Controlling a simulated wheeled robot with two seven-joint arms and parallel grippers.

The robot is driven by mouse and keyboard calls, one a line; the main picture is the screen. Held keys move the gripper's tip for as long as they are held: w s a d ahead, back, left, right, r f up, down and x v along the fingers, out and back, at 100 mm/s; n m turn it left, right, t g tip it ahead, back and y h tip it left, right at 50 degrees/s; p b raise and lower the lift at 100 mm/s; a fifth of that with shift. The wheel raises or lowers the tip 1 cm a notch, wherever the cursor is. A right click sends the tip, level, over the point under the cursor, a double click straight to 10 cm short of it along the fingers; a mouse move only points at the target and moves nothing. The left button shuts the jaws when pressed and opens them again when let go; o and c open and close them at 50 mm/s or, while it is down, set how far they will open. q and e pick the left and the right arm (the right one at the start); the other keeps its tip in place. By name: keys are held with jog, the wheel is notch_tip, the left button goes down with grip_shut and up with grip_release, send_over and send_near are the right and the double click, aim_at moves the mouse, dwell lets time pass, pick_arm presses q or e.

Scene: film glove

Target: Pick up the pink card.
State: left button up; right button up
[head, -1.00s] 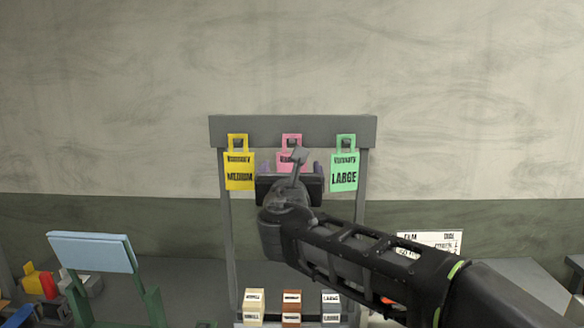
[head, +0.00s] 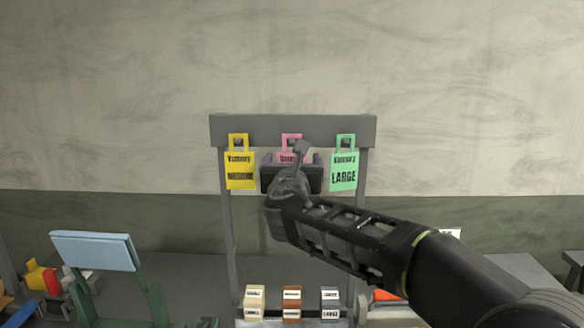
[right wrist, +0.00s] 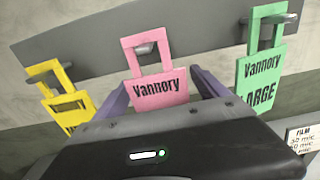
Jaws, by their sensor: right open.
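The pink card (head: 291,139) hangs by its cut-out handle from the middle peg of a grey rack (head: 292,125). Its lower part is hidden behind my right gripper in the head view. In the right wrist view the pink card (right wrist: 158,88) shows the word "Vannory", with its lower edge hidden by the gripper body. My right gripper (head: 291,159) is open and empty in front of the card. Its two purple fingers stand one on each side of the card, apart from it as far as I can see. My left gripper is not in view.
A yellow card (head: 240,170) hangs on the left peg and a green card (head: 344,172) on the right peg, both close to my right gripper. Small labelled boxes (head: 291,302) stand at the rack's foot. A light blue panel (head: 94,250) on a green stand is at left.

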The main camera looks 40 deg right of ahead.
jog(key=c, duration=1.4)
jog(key=shift+r, duration=0.1)
jog(key=shift+r, duration=0.35)
jog(key=b+v, duration=0.3)
jog(key=v, duration=1.5)
jog(key=shift+r, duration=0.35)
